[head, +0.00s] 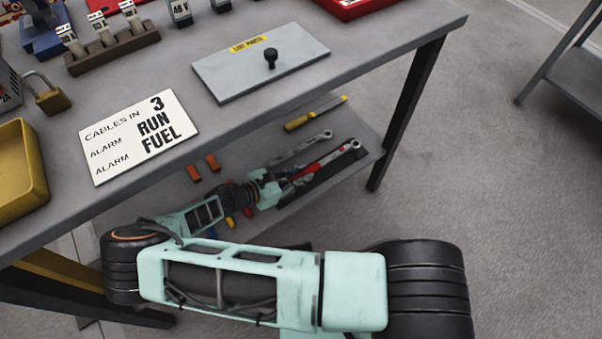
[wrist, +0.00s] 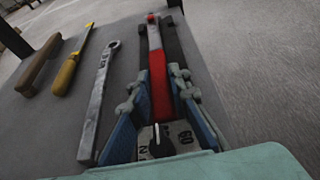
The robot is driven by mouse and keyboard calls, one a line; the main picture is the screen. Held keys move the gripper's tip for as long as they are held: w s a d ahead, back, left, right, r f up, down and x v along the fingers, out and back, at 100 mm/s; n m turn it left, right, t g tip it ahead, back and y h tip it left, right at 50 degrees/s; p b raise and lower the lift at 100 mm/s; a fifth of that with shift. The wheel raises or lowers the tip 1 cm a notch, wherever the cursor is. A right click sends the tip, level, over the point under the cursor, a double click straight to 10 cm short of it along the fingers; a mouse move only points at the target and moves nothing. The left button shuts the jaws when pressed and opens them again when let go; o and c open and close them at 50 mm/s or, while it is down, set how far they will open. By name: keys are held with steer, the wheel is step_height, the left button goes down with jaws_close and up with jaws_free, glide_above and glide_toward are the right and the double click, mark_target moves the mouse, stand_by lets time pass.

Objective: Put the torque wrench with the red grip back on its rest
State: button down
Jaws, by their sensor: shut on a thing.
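The torque wrench (wrist: 158,75) has a red grip and a metal shaft, and points away from me in the wrist view. It also shows on the lower shelf side in the head view (head: 335,155). My gripper (wrist: 160,103) is shut on its red grip, one blue-grey finger on each side; in the head view my gripper (head: 283,184) is partly hidden by its own links. A long dark rest (wrist: 177,45) runs alongside and partly behind the wrench, and shows below it in the head view (head: 323,181). I cannot tell whether the wrench touches it.
A plain grey wrench (wrist: 100,90), a yellow-handled tool (wrist: 68,72) and a brown bar (wrist: 42,66) lie to the left on the lower shelf (head: 362,133). The tabletop (head: 330,72) overhangs it. A table leg (head: 405,115) stands close to the right.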

steer(key=shift+f, duration=0.45)
stand_by(0.4)
steer(key=c, duration=1.7)
jaws_free()
steer(key=shift+c, duration=0.2)
steer(key=shift+f, duration=0.15)
steer(key=shift+r+p, duration=2.45)
steer(key=shift+r, duration=0.65)
